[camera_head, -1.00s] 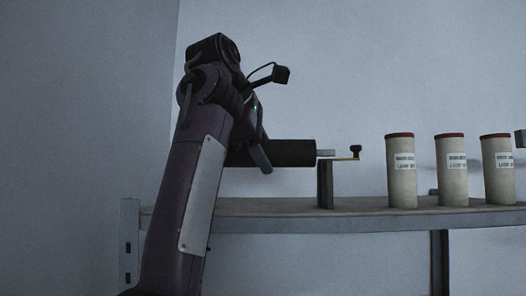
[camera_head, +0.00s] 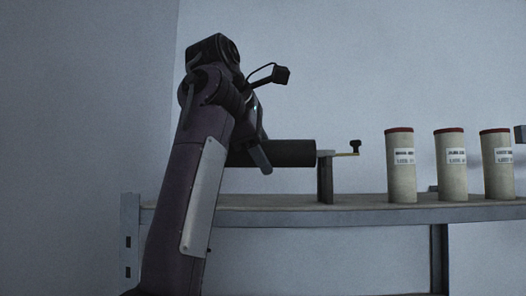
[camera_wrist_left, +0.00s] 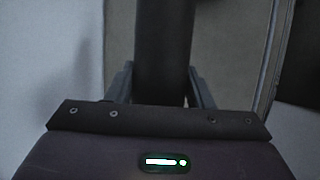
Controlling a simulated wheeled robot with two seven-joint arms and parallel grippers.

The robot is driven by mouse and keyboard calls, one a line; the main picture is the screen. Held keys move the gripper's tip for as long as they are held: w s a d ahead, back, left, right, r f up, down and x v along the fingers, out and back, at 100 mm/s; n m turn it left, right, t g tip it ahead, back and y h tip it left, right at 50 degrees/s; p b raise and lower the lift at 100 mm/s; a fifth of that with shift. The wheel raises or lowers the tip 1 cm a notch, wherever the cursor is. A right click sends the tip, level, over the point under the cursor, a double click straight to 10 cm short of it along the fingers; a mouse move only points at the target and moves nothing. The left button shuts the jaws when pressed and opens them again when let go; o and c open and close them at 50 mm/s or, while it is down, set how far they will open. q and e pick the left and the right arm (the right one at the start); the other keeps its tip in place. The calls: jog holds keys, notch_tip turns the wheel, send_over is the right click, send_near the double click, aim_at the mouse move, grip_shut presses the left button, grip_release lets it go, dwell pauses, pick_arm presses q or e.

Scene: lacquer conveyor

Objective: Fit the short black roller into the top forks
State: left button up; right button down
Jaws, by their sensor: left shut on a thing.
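The short black roller (camera_head: 292,153) lies level above the shelf in the head view, its right end at the top of an upright fork post (camera_head: 325,180). A lever with a dark knob (camera_head: 355,146) sticks out to the right from the post's top. My left gripper (camera_head: 264,156) is shut on the roller, which also shows between the fingers in the left wrist view (camera_wrist_left: 163,50). My left arm hides the roller's left end and any fork there. Whether the right end is fully seated in the fork cannot be told.
The shelf (camera_head: 290,213) runs below the roller to the right. Several pale cylinders with red tops and white labels, one of them nearest the post (camera_head: 401,180), stand on it to the right. A wall is behind.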

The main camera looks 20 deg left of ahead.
pick_arm(q)
jog(key=shift+f+b, duration=0.75)
jog(key=shift+f, duration=0.1)
jog(key=o, duration=1.4)
jog(key=shift+s, duration=0.1)
jog(key=shift+c, duration=0.2)
jog(key=shift+s+b, duration=0.1)
jog(key=shift+b, duration=0.25)
jog(key=shift+s+a+r+b, duration=0.1)
jog(key=shift+s+r+b, duration=0.1)
jog(key=shift+b, duration=0.15)
jog(key=b+v, duration=0.1)
jog(key=v, duration=0.6)
jog(key=shift+b, duration=0.3)
